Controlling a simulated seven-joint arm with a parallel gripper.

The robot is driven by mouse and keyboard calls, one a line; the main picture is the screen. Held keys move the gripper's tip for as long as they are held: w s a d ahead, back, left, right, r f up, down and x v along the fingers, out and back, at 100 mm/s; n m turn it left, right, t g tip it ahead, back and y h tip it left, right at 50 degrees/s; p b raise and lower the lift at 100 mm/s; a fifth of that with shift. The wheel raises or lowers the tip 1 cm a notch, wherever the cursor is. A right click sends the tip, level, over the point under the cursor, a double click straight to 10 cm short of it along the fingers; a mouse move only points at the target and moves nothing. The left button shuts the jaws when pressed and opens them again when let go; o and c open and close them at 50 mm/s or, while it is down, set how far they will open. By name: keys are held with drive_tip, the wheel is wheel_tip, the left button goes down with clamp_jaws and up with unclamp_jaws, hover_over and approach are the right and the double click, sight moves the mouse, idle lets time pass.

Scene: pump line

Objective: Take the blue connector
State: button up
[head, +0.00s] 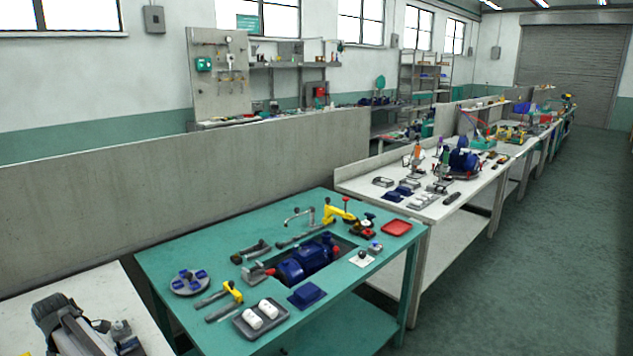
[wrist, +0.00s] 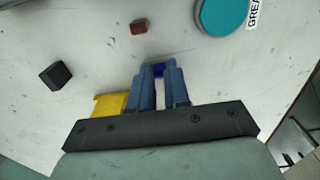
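In the wrist view my gripper (wrist: 160,72) points down over a white tabletop, its two blue-grey fingers close together with a narrow gap. A small deep-blue piece, the blue connector (wrist: 158,69), fills the gap at the fingertips. Most of it is hidden by the fingers, so its shape does not show. In the head view my arm shows at the lower left over a white table; its fingertips and the connector cannot be made out there.
Around my gripper lie a black block (wrist: 56,75), a red-brown block (wrist: 139,27), a yellow piece (wrist: 109,104) and a teal disc (wrist: 226,14) beside a partly cut-off label. A teal bench (head: 160,252) with a blue pump (head: 305,262) stands right of the white table (head: 92,284).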

clamp_jaws()
drive_tip(key=shift+r, duration=0.75)
idle(0.6)
drive_tip(key=shift+r, duration=2.1)
